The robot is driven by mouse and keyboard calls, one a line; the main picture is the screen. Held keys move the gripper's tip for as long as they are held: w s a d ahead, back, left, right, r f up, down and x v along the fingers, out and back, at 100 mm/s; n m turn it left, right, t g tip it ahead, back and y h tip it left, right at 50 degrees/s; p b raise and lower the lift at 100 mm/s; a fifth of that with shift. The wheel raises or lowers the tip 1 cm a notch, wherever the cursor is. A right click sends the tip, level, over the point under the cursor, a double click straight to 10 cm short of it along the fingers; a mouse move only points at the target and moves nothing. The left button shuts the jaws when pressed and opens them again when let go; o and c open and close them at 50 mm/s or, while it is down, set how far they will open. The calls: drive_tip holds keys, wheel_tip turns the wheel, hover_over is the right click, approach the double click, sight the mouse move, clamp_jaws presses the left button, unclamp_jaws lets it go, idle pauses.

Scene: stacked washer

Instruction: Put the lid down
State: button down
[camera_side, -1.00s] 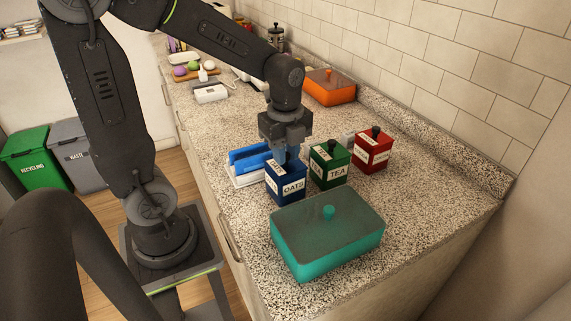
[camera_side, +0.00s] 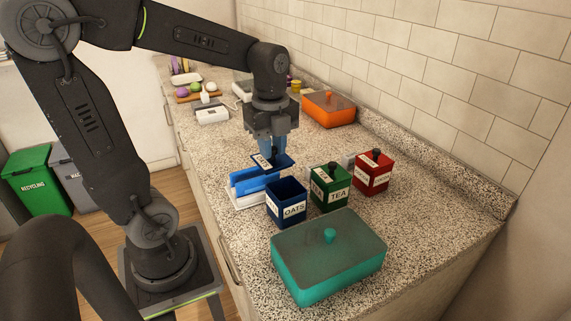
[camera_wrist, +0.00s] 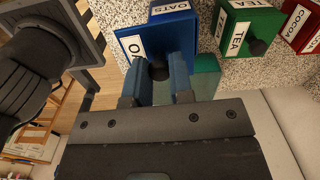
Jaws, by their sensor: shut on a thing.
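My gripper (camera_side: 271,148) is shut on the dark blue lid (camera_side: 284,161), which has a white label. It holds the lid in the air, above and a little behind the blue OATS canister (camera_side: 287,201). The canister stands upright and open on the counter. In the wrist view the lid (camera_wrist: 132,46) hangs from my gripper (camera_wrist: 162,75) by its dark knob, and the OATS canister (camera_wrist: 172,12) shows beyond it. The lid is apart from the canister.
A green TEA canister (camera_side: 329,190) and a red canister (camera_side: 373,173) stand lidded to the right. A teal box (camera_side: 328,265) with a knob is in front. A white tray with blue pieces (camera_side: 246,188) lies behind left. An orange box (camera_side: 329,109) stands farther back.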

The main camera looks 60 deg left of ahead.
drive_tip(key=s+a+r, duration=0.5)
drive_tip(key=a, duration=0.2)
drive_tip(key=w+d+f+m, duration=0.1)
drive_tip(key=w+d+m, duration=0.25)
drive_tip(key=w, duration=0.55)
drive_tip(key=w+d+f+m, duration=0.25)
drive_tip(key=w+d, duration=0.25)
drive_tip(key=w, duration=0.5)
drive_tip(key=w+d+f+m, duration=0.2)
drive_tip(key=w+d+f, duration=0.15)
drive_tip(key=d, duration=0.35)
drive_tip(key=w+d+f+m, duration=0.2)
drive_tip(key=w+d, duration=0.2)
drive_tip(key=d, duration=0.3)
drive_tip(key=shift+w+f, duration=0.15)
drive_tip(key=shift+f, duration=4.65)
drive_tip(key=shift+f, duration=0.15)
drive_tip(key=c, duration=1)
unclamp_jaws()
